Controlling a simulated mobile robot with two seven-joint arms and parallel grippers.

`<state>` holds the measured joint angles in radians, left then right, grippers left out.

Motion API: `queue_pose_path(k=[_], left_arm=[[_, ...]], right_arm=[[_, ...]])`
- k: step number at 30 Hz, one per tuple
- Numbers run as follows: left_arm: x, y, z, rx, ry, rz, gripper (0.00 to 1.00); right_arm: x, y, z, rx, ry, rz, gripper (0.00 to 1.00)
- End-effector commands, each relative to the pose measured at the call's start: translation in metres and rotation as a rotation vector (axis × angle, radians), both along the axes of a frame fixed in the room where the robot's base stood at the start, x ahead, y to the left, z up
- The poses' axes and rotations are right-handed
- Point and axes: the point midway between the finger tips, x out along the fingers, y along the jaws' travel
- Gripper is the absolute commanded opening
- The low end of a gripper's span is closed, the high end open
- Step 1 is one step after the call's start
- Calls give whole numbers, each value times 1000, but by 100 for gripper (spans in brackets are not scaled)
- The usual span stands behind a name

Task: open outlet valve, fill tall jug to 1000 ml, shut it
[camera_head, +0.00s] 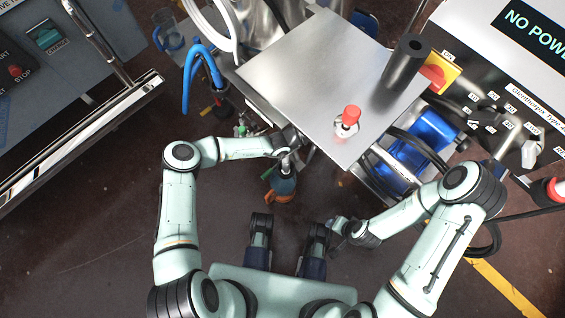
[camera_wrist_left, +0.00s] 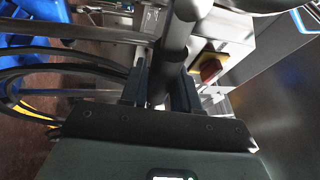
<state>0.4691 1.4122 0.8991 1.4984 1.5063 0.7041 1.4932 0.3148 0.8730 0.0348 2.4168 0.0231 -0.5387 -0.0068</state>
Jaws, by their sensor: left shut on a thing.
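My left gripper (camera_head: 287,146) is at the near left edge of the steel-topped machine. In the left wrist view its two dark fingers (camera_wrist_left: 160,88) are shut on a dark grey bar (camera_wrist_left: 175,45); I cannot tell for sure whether this is the outlet valve's handle. A dark blue part (camera_head: 284,181) shows just below that gripper, with an orange-brown piece (camera_head: 278,198) under it. A clear jug-like vessel (camera_head: 169,40) stands at the upper left, apart from both grippers. My right gripper (camera_head: 337,226) hangs low at centre right; its fingers are too small to read. No fill level is readable.
The steel top (camera_head: 300,75) carries a red knob (camera_head: 350,115) and a black cylinder (camera_head: 407,62). Blue hoses (camera_head: 190,75) hang at its left. A blue motor (camera_head: 415,155) and black cables are at the right.

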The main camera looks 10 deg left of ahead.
Motion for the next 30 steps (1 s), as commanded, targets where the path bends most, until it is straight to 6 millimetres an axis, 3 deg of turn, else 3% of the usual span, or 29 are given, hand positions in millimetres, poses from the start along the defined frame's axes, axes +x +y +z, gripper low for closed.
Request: queue_pose_path(k=[23, 24, 25, 26, 30], left_arm=[[1, 1, -9, 97, -72, 3, 0], [1, 1, -9, 97, -72, 3, 37], [1, 1, -9, 97, -72, 3, 47], [1, 0, -9, 97, -72, 3, 52], [0, 0, -9, 97, -70, 2, 52]], right_arm=[[1, -1, -1, -1, -3, -1, 50], [1, -1, -1, -1, -3, -1, 50], [1, -1, -1, -1, -3, -1, 50], [1, -1, -1, -1, -3, -1, 50], [1, 0, -1, -1, -3, -1, 50]])
